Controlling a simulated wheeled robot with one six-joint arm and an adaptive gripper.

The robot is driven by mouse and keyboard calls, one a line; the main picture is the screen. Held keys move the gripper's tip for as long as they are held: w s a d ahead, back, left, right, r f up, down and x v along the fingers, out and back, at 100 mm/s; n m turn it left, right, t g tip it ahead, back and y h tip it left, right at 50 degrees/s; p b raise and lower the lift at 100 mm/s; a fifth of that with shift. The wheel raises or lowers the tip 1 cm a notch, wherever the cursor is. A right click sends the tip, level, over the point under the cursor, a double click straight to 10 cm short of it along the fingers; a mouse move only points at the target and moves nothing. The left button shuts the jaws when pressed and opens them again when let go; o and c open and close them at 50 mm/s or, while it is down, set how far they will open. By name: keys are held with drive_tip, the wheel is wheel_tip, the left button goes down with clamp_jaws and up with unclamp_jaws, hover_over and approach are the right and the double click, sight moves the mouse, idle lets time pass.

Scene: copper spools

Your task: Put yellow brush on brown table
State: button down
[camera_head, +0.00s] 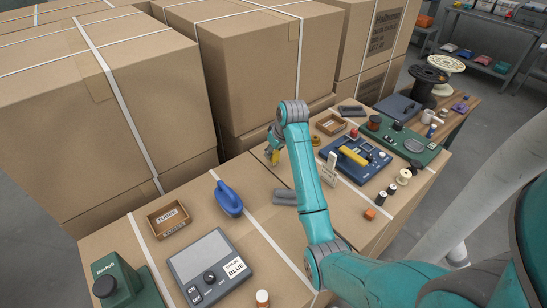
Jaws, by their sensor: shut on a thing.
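My gripper (275,150) is at the middle of the view, at the far side of a strapped brown box top, close to the tall cartons. It is shut on a small yellow thing, which looks like the yellow brush (275,158); my fingers and arm partly hide it. I cannot tell whether it touches the box top. Another yellow object (352,156) lies across a blue device to the right. The brown table (462,121) is at the back right, beyond the strapped boxes, and bears a black spool (427,80) and small items.
Tall strapped cartons (255,65) stand behind my gripper. The near box top bears a blue-handled tool (228,198), a fuses box (169,217) and a grey scale-like device (211,268). A green board (410,143) and blue device (340,165) crowd the right box top.

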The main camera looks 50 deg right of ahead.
drive_tip(key=shift+f, duration=1.3)
drive_tip(key=c, duration=0.8)
unclamp_jaws()
drive_tip(key=shift+f, duration=0.1)
